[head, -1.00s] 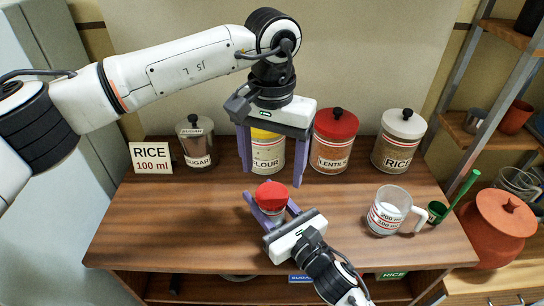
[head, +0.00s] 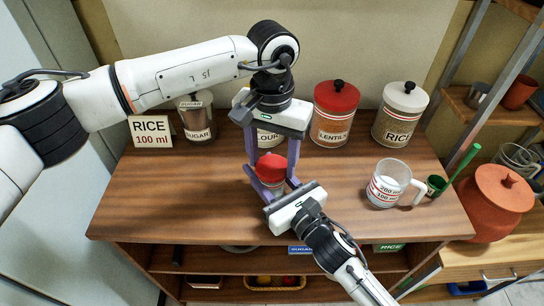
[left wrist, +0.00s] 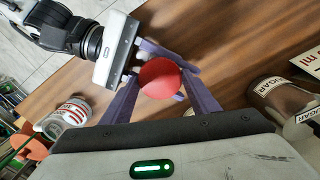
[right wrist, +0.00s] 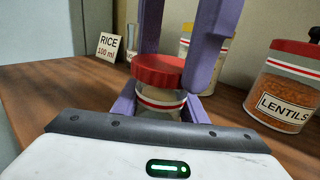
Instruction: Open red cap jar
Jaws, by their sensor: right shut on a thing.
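The small glass jar (right wrist: 160,102) has a red-and-white band and a red cap (right wrist: 158,70). It stands upright near the middle of the table; its cap shows in the head view (head: 271,168). My right gripper (head: 270,187) comes from the front and is shut on the jar's body below the cap. My left gripper (head: 272,155) points down from above, its fingers apart on either side of the cap. In the left wrist view the red cap (left wrist: 160,78) lies between these fingers. The jar's body is mostly hidden in the head view.
Behind stand the sugar jar (head: 197,120), the partly hidden flour jar (head: 268,139), the lentils jar (head: 335,115) and the rice jar (head: 400,115). A rice 100 ml sign (head: 151,132) is at left. A measuring cup (head: 388,184) stands right. The front left tabletop is clear.

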